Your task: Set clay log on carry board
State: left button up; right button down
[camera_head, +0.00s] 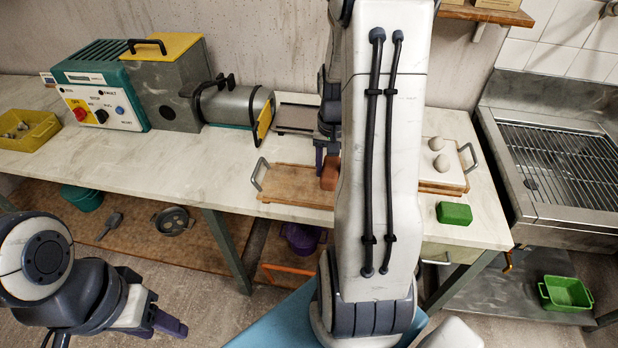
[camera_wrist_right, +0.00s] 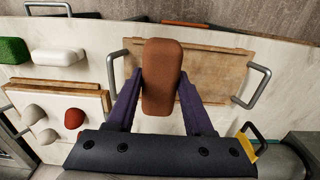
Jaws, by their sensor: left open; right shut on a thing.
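The clay log (camera_wrist_right: 161,75) is a reddish-brown rounded block. My right gripper (camera_wrist_right: 158,95) is shut on it, one purple finger on each side. In the head view the log (camera_head: 330,172) shows beside the right gripper (camera_head: 323,158), partly hidden by my arm. The carry board (camera_head: 290,183) is a wooden board with metal end handles on the bench. My left gripper (camera_head: 168,325) is open and empty at the lower left, away from the bench.
A second board (camera_wrist_right: 60,90) with several lumps lies beside the carry board. A green block (camera_head: 454,213) sits near the bench's right front. A teal-and-grey extruder machine (camera_head: 165,90) stands at the back left, with a yellow bin (camera_head: 28,130). The bench left of the board is clear.

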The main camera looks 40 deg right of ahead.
jog(key=p, duration=0.1)
send_over(309, 184)
jog(key=f, duration=0.4)
jog(key=shift+s+a+f, duration=0.1)
jog(key=shift+s+f, duration=0.1)
jog(key=shift+f, duration=0.1)
jog(key=shift+w+f, duration=0.15)
jog(key=shift+f, duration=0.1)
notch_tip(309, 184, down, 3)
jog(key=shift+f+p, duration=0.15)
jog(key=shift+p, duration=0.15)
jog(key=shift+f, duration=0.2)
jog(key=shift+f, duration=0.15)
jog(key=shift+c, duration=1.4)
grip_release()
